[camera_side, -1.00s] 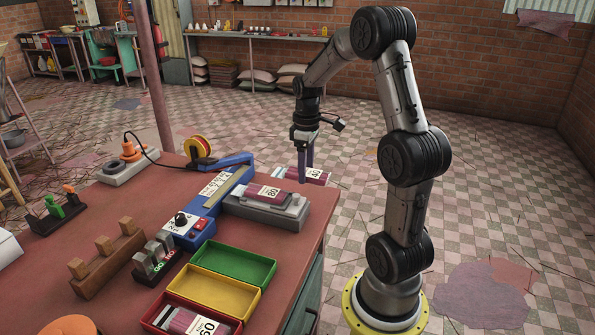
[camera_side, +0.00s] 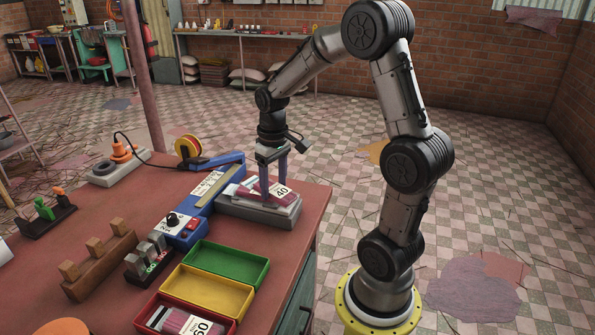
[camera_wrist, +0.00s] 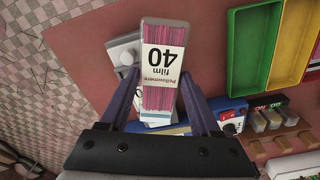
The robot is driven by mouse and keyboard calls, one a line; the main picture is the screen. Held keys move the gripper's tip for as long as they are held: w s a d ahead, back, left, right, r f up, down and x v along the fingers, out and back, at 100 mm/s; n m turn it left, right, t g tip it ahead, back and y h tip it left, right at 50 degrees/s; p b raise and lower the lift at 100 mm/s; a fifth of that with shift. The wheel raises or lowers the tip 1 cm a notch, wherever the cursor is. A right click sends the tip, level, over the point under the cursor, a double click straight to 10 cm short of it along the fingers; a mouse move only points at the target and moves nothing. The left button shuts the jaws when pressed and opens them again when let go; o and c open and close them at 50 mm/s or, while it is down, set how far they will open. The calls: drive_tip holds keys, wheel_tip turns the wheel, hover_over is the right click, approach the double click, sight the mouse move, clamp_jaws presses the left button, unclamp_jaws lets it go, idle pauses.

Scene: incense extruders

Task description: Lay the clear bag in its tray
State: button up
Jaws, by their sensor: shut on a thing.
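My gripper (camera_side: 273,194) is shut on a clear film bag of pink sticks with a white label reading 40 (camera_side: 283,190). In the wrist view, this bag (camera_wrist: 162,92) lies lengthwise between the two fingers. It is held over the grey stand (camera_side: 284,215); I cannot tell whether it touches what is under it. Another labelled bag (camera_side: 230,189) on the stand is mostly hidden beneath and behind it. The green tray (camera_side: 231,250) and yellow tray (camera_side: 213,279) look empty. The red tray (camera_side: 178,300) holds a bag labelled 60 (camera_side: 185,324).
A blue sealer (camera_side: 184,228) with a dial lies left of the stand. A rack with small labelled blocks (camera_side: 147,260) and a wooden block holder (camera_side: 103,265) stand farther left. The table's right edge is close to the stand.

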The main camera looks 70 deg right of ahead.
drive_tip(key=w+a+f+n, duration=0.2)
drive_tip(key=a, duration=0.7)
drive_tip(key=w+a+f+n, duration=0.1)
drive_tip(key=w+a+n, duration=0.1)
drive_tip(key=a, duration=0.6)
drive_tip(key=shift+a+f, duration=0.1)
drive_tip(key=shift+f, duration=2.1)
drive_tip(key=o, duration=1.5)
drive_tip(key=shift+c, duration=0.2)
wheel_tip(320, 180, up, 8)
